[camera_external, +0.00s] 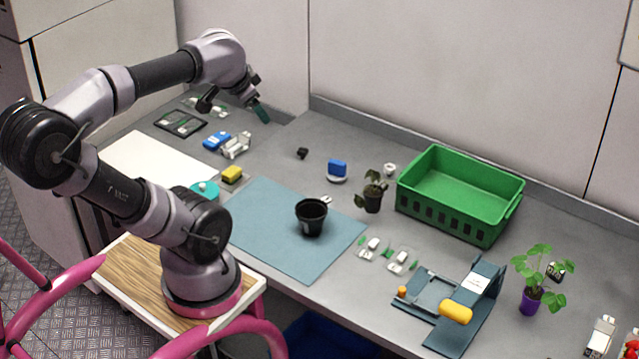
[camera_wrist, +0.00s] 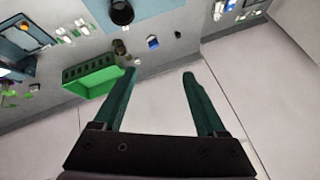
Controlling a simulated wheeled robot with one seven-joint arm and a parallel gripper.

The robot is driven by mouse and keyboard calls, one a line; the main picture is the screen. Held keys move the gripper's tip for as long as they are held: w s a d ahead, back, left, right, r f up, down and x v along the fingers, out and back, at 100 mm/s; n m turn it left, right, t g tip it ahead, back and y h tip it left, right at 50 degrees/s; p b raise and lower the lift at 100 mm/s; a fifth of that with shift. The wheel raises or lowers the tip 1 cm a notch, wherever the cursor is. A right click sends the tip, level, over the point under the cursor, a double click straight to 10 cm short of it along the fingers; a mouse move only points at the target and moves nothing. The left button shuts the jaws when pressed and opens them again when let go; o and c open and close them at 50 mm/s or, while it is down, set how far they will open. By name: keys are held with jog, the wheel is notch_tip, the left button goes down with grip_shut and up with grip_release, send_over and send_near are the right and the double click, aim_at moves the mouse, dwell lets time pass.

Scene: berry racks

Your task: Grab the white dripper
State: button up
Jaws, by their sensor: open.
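No single thing is clearly marked out as the white dripper. Two small white pieces, the left one (camera_external: 374,244) and the right one (camera_external: 402,258), lie with clear and green parts on the grey bench, right of the blue-grey mat. Another small white thing (camera_external: 389,169) sits behind the small potted plant. Which of these is the dripper I cannot tell. My gripper (camera_external: 262,113) is raised above the back left of the bench, far from them. In the wrist view its two green fingers (camera_wrist: 160,74) are spread apart with nothing between them.
A black pot (camera_external: 311,219) stands on the blue-grey mat (camera_external: 265,235). A green crate (camera_external: 410,205) is at the back right, with a potted plant (camera_external: 373,194) left of it. A blue-grey fixture (camera_external: 466,334) lies at the front right.

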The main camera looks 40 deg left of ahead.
jog(key=w+f+n, duration=0.3)
jog(key=w, duration=0.4)
jog(key=w+f+n, duration=0.2)
jog(key=w+f, duration=0.1)
jog(key=w, duration=0.3)
jog(key=n+t+h, duration=0.2)
jog(key=n+h, duration=0.5)
jog(key=n, duration=1.5)
send_near(389, 167)
jog(key=s, duration=0.2)
jog(key=s+d, duration=0.1)
jog(key=s, duration=0.1)
jog(key=shift+s+d, duration=0.25)
jog(key=shift+s, duration=0.15)
jog(key=n, duration=0.2)
jog(key=w+f+n+t, duration=0.1)
jog(key=n, duration=0.1)
jog(key=w+f+n+t, duration=0.1)
jog(key=shift+w+a+n+h, duration=0.25)
jog(key=shift+a+n+h, duration=0.05)
jog(key=shift+n+h, duration=0.1)
jog(key=shift+w+a+f+n+t, duration=0.2)
jog(key=shift+w+n+t, duration=0.25)
jog(key=shift+n, duration=0.55)
jog(key=x, duration=1)
jog(key=shift+w+a+f, duration=0.1)
jog(key=shift+w+a, duration=0.1)
jog(key=shift+w, duration=0.2)
grip_shut()
